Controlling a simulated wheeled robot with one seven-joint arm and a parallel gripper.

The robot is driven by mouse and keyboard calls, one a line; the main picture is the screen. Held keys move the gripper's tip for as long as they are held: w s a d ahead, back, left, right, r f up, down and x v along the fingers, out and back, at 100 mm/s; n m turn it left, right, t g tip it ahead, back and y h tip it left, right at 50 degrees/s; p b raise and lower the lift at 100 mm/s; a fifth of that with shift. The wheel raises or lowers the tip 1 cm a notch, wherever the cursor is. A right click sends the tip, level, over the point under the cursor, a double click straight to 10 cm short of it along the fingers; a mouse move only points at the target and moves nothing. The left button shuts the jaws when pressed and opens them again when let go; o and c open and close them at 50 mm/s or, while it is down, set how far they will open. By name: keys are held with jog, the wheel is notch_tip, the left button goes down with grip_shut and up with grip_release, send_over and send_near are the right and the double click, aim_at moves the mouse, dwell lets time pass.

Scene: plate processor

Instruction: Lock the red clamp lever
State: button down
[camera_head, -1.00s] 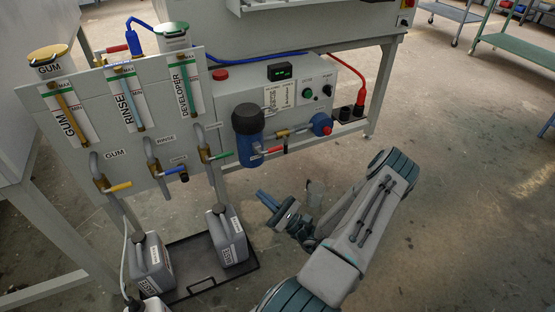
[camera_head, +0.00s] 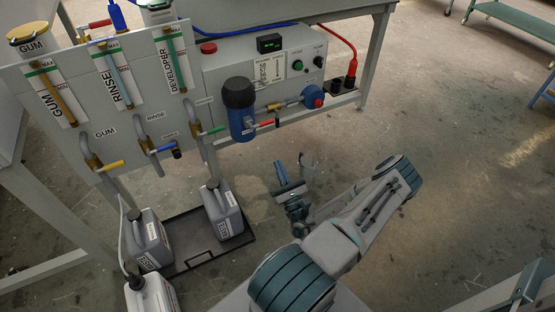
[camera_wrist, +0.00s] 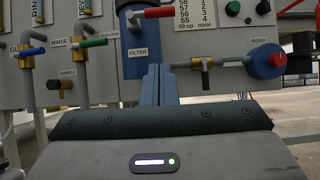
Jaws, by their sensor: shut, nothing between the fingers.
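A red lever (camera_head: 267,123) sticks out to the right from the lower part of the blue filter housing (camera_head: 242,122). In the wrist view the red lever (camera_wrist: 158,12) lies level near the top edge, above the fingers. Another red-handled lever (camera_head: 99,24) is at the upper left in the head view; I cannot tell from the frames which one is the clamp lever. My gripper (camera_head: 279,164) is shut and empty, below and in front of the filter. In the wrist view its two blue fingers (camera_wrist: 159,68) are together, pointing toward the panel, apart from the lever.
Yellow (camera_head: 110,166), blue and green (camera_head: 212,130) valve levers stand left of the filter. Canisters (camera_head: 222,212) stand in a black tray (camera_head: 250,236).

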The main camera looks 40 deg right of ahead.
aim_at(263, 124)
jog(key=w+d+r+b, duration=0.1)
jog(key=w+r+b, duration=0.1)
jog(key=w+r, duration=0.5)
jog(key=shift+w+d+r+b, duration=0.2)
jog(key=shift+d+r+b, duration=0.15)
jog(key=shift+r, duration=0.4)
